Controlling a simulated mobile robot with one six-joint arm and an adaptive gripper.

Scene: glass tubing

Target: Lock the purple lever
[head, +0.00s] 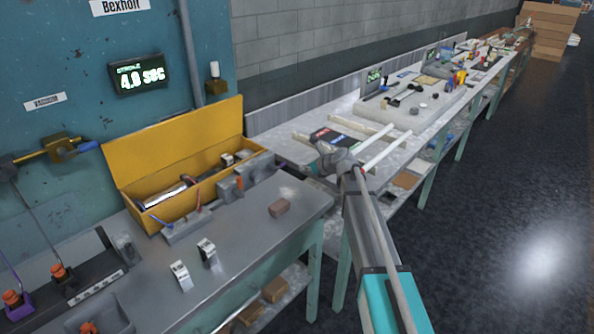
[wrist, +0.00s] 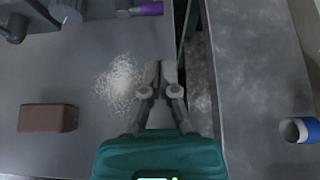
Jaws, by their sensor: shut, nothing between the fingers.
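A purple cylindrical handle (wrist: 148,8), likely the lever's grip, shows at the top edge of the wrist view, beside a dark grey fixture (wrist: 48,14). The rest of the lever is cut off or unclear there. In the head view, my gripper (head: 332,158) is over the gap by the grey bench's right end.
A brown block (wrist: 47,117) lies on the grey bench (head: 235,238). The yellow bin (head: 150,160) stands at its back. Two small white-and-black pieces (head: 206,250) lie in front. A second bench (wrist: 250,90) lies right, past a gap. A blue-and-white cylinder (wrist: 300,130) lies there.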

